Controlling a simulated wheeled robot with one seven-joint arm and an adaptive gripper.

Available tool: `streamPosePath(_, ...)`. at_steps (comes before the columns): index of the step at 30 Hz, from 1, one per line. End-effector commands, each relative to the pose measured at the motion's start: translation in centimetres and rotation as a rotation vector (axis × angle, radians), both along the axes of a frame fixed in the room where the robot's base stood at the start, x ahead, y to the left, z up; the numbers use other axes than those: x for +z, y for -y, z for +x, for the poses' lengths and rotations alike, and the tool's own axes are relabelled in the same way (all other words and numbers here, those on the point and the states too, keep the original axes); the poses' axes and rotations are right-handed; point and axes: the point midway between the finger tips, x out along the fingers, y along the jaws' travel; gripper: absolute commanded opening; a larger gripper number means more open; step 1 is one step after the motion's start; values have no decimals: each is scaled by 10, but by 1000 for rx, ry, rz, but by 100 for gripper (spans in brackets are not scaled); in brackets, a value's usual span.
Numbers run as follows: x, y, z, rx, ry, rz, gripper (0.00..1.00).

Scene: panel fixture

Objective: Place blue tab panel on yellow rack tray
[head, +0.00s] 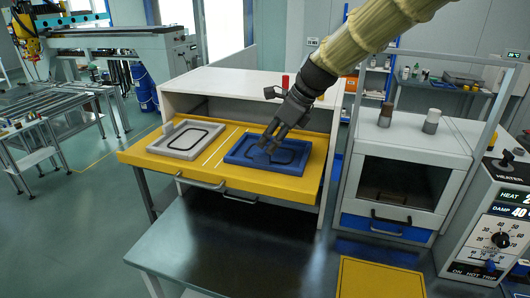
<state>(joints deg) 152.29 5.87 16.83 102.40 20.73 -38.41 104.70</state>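The blue tab panel (237,154) is a flat blue rectangle with a raised rim and a dark outline on its face. It lies on the right half of the yellow rack tray (222,184), which sticks out from a white cabinet. My gripper (267,148) points down at the middle of the blue panel from the upper right. Its fingertips are at or just above the panel's face, and I cannot tell whether they touch it. The dark fingers overlap in this view, so their opening is unclear. They hide part of the panel's centre.
A light grey panel (187,139) with a dark outline lies on the tray's left half. White lines divide the two halves. A dark table (230,250) stands below the tray. A white glass-fronted cabinet (405,180) and a heater console (500,225) stand to the right.

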Motion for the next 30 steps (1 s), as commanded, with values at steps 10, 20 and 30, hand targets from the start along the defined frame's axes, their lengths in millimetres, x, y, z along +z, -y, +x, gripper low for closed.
streamPosePath(10,42,23,-7,-1,3,0,36)
streamPosePath(20,52,28,-10,0,0,0,36)
streamPosePath(30,52,28,-10,0,0,0,36)
